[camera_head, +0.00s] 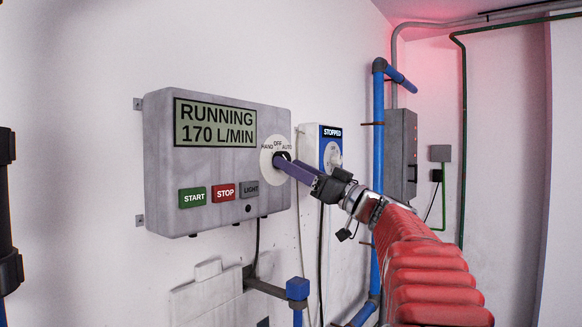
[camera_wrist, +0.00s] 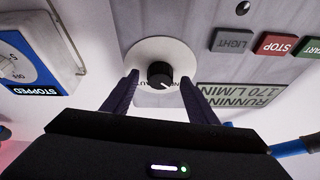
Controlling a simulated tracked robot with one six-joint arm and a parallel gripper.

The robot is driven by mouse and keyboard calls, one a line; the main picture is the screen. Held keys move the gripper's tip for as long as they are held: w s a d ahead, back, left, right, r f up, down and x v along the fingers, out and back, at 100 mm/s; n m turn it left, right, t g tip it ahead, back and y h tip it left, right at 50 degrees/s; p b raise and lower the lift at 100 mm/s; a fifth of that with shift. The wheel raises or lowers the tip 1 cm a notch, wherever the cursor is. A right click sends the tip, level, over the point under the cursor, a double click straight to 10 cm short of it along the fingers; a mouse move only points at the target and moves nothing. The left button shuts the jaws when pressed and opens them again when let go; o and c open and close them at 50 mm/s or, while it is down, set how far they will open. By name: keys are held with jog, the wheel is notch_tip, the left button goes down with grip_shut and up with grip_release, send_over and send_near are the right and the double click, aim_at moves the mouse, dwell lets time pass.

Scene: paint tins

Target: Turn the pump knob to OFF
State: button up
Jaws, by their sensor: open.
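The pump panel is a grey box (camera_head: 165,160) on the wall, and its display (camera_head: 215,123) reads "RUNNING 170 L/MIN". At its right a round white dial plate (camera_head: 268,174) carries the labels HAND, OFF and AUTO. The black knob (camera_wrist: 159,73) sits at the plate's centre in the wrist view. A small light mark shows at its lower right there; I cannot tell which label it meets. My gripper (camera_wrist: 160,85) is open, its purple fingers on either side of the knob in that view. In the head view my gripper (camera_head: 283,161) covers most of the knob. Contact is unclear.
START (camera_head: 193,197), STOP (camera_head: 223,192) and LIGHT (camera_head: 250,188) buttons are below the display. A blue-and-white unit (camera_head: 331,131) reading "STOPPED", with its own dial, is close right. A blue pipe (camera_head: 378,180) and grey cabinet (camera_head: 401,150) stand beyond.

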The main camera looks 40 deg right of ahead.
jog(key=shift+w+a+r, duration=0.1)
jog(key=shift+w+r, duration=0.05)
jog(key=shift+w, duration=0.2)
